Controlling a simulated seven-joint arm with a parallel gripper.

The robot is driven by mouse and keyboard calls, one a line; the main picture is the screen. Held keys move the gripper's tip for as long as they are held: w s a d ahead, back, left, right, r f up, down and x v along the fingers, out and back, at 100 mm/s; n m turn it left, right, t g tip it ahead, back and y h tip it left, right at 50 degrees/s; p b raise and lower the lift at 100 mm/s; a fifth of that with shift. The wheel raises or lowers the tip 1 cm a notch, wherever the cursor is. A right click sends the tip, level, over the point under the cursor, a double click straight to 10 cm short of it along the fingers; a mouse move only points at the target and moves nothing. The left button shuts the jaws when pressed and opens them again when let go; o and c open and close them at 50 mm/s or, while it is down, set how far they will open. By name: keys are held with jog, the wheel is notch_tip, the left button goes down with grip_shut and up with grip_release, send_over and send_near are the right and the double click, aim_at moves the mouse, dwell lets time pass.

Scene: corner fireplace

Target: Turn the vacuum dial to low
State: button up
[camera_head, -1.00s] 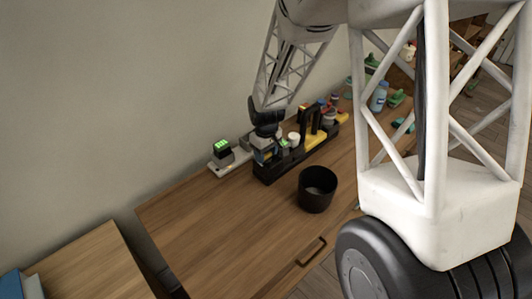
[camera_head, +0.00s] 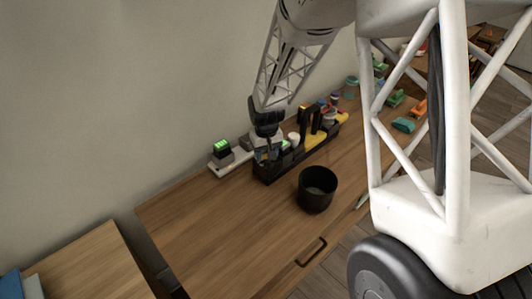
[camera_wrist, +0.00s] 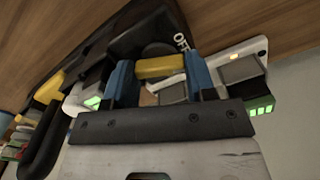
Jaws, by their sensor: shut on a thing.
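The vacuum dial shows in the wrist view as a yellow grip bar (camera_wrist: 160,67) on a dark round base, set in a black housing (camera_wrist: 130,32). White "OFF" lettering is printed on the housing beside it, on the right. My gripper (camera_wrist: 159,82) has its two blue fingers on either side of the yellow bar and is shut on it. In the head view my gripper (camera_head: 266,154) reaches down to the left end of the black unit (camera_head: 272,174). The dial is hidden there, and any "low" mark is not readable.
A white strip (camera_head: 226,168) bearing a block with a green lit display (camera_head: 221,144) lies left of the unit. A black cup (camera_head: 317,188) stands in front. Yellow and black tools (camera_head: 309,122) crowd the unit's right side. The wooden top is clear at front left.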

aim_at(266, 155)
jog(key=shift+m, duration=2.2)
jog(key=o, duration=0.9)
jog(key=shift+o, duration=0.2)
jog(key=shift+r, duration=0.2)
jog(key=shift+r, duration=3.75)
